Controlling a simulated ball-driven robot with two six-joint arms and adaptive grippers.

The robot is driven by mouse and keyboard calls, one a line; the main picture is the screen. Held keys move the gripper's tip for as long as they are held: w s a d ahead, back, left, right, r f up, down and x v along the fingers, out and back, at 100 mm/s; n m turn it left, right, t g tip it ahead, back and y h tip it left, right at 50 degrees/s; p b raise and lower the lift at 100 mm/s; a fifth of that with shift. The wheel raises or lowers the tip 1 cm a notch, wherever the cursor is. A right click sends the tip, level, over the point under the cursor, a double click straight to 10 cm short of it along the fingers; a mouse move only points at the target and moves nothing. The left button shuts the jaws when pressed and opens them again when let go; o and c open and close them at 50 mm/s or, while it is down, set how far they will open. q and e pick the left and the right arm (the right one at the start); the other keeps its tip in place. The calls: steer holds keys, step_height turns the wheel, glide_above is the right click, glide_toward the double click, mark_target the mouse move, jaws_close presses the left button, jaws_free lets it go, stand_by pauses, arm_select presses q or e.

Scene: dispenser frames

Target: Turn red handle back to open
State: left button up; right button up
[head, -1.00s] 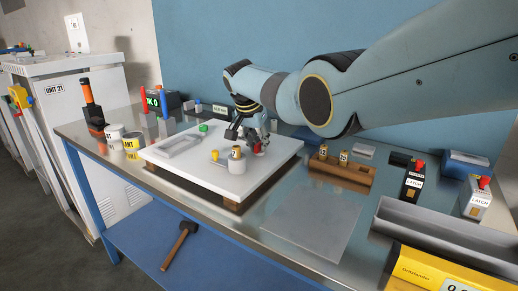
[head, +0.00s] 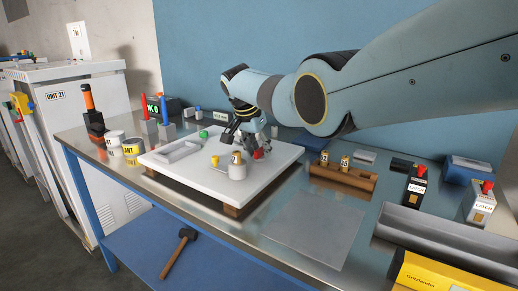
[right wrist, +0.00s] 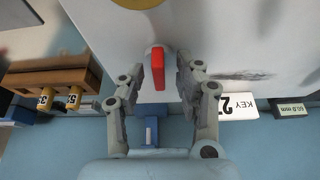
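The red handle (head: 261,153) is on the white raised board (head: 190,178), near its back right side. It also shows in the right wrist view (right wrist: 158,68) as an upright red bar on a pale round base. My right gripper (head: 243,139) is over the board at the handle. In the right wrist view its two fingers (right wrist: 167,70) are apart, one on each side of the red bar. A gap shows on the right. My left gripper is out of view.
A wooden block with two small bottles (head: 342,177) is to the right. Cans (head: 132,150) stand left. A flat grey plate (head: 312,228) lies front right.

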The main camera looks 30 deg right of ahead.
steer(key=v, duration=1.2)
steer(key=shift+w, duration=0.1)
